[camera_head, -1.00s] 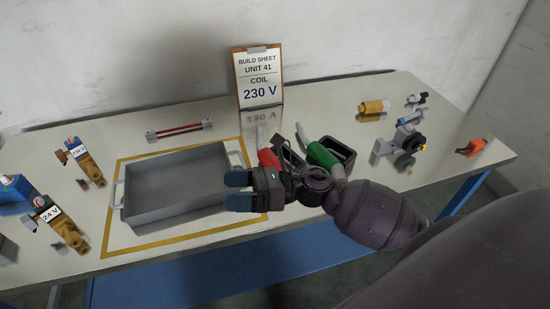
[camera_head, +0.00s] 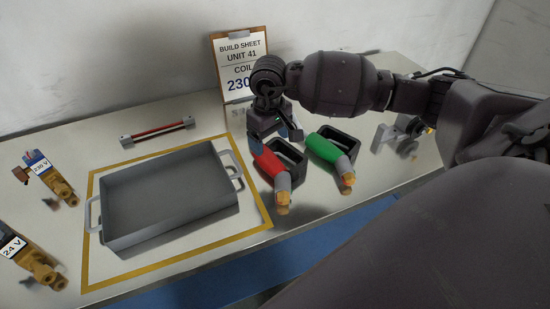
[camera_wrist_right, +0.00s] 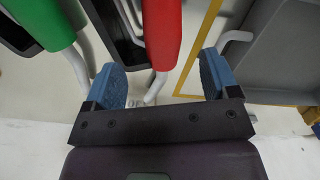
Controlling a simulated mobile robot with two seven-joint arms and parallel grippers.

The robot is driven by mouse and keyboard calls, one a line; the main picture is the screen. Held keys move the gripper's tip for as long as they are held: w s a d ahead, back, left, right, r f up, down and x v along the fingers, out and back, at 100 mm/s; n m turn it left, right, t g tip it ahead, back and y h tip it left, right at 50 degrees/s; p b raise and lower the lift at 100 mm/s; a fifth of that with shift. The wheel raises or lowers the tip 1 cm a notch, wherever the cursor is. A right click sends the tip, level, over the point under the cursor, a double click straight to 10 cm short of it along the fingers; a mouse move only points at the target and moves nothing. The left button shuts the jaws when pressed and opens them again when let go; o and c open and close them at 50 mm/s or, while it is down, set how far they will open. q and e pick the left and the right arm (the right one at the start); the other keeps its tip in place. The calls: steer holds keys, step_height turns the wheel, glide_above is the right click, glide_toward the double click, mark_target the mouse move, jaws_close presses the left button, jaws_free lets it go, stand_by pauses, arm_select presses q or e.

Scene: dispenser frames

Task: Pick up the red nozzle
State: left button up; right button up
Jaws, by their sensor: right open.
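The red nozzle (camera_head: 270,164) lies on the table between the grey tray and the green nozzle (camera_head: 325,148). It has a black guard and a grey, brass-tipped end towards the table's front edge. My right gripper (camera_head: 288,131) is at its far end, pointing down, with its fingers partly hidden by the wrist in the head view. In the right wrist view my right gripper (camera_wrist_right: 161,78) is open. The red nozzle (camera_wrist_right: 162,32) runs between the finger lines, its thin pale spout in the gap; no grip on it shows. My left gripper is not in view.
A grey tray (camera_head: 112,232) sits inside a yellow outline left of the red nozzle. The build sheet (camera_head: 238,60) stands behind my right wrist. Valve parts (camera_head: 50,178) lie at the left, and a red rod (camera_head: 158,132) lies behind the tray.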

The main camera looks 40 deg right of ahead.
mark_target(271, 159)
step_height(271, 159, down, 3)
steer(key=shift+r, duration=0.1)
steer(key=f, duration=0.4)
steer(key=shift+s+a+f, duration=0.15)
steer(key=shift+s+f, duration=0.05)
steer(key=shift+s, duration=0.15)
steer(key=shift+f, duration=0.5)
steer(key=c, duration=1.3)
steer(key=shift+w+r, duration=0.1)
steer(key=shift+c, duration=0.5)
steer(key=shift+r, duration=0.1)
